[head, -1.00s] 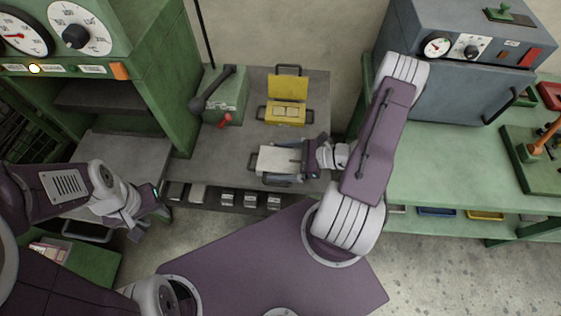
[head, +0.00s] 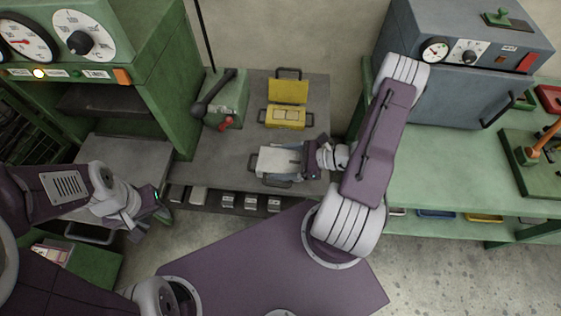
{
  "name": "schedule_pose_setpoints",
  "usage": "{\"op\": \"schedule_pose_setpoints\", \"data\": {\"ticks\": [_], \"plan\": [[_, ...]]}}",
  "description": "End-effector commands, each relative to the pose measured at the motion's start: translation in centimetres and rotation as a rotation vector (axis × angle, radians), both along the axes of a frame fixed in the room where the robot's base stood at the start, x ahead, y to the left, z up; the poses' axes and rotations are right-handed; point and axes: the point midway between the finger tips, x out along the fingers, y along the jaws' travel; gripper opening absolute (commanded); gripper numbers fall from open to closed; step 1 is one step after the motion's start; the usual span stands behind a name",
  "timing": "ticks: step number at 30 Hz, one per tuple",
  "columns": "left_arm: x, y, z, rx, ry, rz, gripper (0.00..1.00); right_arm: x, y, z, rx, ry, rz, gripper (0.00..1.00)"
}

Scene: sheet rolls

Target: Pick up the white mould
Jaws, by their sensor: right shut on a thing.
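The white mould (head: 275,160) is a flat pale plate with a dark handle at its left end, on the grey table in the head view. My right gripper (head: 291,163) is at its right end, with its fingers along the mould, and is shut on it. My wrist hides the right end, and I cannot tell whether the mould is clear of the table. My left gripper (head: 150,210) is at the left, in front of the table and away from the mould; its fingers are small and dark, so its opening is unclear.
An open yellow mould (head: 285,118) stands behind on the grey table (head: 225,160). A green lever device (head: 226,100) is at its back left. Several small metal blocks (head: 228,201) sit on a shelf below the front edge. A green bench (head: 450,165) is at the right.

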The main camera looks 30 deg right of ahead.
Motion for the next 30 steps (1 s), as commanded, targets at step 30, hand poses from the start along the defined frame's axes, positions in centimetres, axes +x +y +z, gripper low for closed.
{"op": "schedule_pose_setpoints", "data": {"ticks": [30], "plan": [[0.0, 0.0, 9.8, 0.000, 0.000, 0.000, 0.36, -10.2, -3.2, 9.9, 0.007, -0.004, -0.004, 0.09]]}}
